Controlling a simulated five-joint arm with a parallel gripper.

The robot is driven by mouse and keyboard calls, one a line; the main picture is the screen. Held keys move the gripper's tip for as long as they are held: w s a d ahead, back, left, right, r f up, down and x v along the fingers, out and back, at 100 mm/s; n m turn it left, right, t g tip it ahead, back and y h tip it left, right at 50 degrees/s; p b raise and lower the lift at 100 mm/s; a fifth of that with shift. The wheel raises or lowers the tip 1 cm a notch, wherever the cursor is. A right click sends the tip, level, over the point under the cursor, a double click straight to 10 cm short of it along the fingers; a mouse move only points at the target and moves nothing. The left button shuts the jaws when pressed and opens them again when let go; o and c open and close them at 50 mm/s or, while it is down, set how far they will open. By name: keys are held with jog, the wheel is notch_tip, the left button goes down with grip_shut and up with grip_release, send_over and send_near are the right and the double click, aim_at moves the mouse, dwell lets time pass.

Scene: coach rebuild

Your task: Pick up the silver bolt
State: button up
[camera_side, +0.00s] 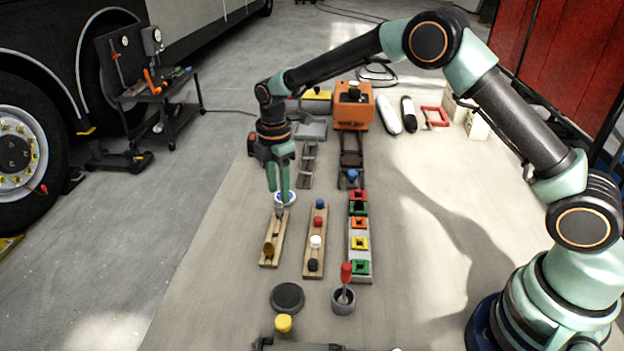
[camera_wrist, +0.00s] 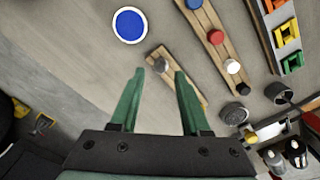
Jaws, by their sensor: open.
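The silver bolt (camera_side: 279,209) stands at the far end of the left wooden strip (camera_side: 275,232). In the wrist view the silver bolt (camera_wrist: 160,65) shows just beyond and between the fingertips. My gripper (camera_side: 279,194) points down over that end of the strip, with its fingertips close to the bolt. In the wrist view the fingers of my gripper (camera_wrist: 160,75) are spread apart with nothing between them. I cannot tell whether a finger touches the bolt. A brass-coloured peg (camera_side: 268,249) stands at the strip's near end.
A blue disc with a white rim (camera_wrist: 130,24) lies just past the strip. A second wooden strip (camera_side: 313,245) with coloured pegs and a row of coloured square blocks (camera_side: 359,243) stand to the right. A dark round disc (camera_side: 287,297) lies nearer.

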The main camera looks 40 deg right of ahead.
notch_tip(320, 180, down, 5)
jog(key=shift+s+a+f, duration=0.1)
jog(key=shift+a, duration=0.05)
grip_shut()
jog(key=shift+r, duration=0.2)
notch_tip(320, 180, up, 19)
jog(key=t, duration=0.4)
send_over(279, 205)
jog(key=w+d, duration=0.4)
jog(key=d, duration=0.1)
notch_tip(279, 205, down, 11)
jog(key=shift+s+d+f, duration=0.1)
jog(key=shift+d+f, duration=0.05)
jog(key=shift+f, duration=1.35)
jog(key=shift+s+d+f, duration=0.1)
jog(key=shift+f, duration=1.4)
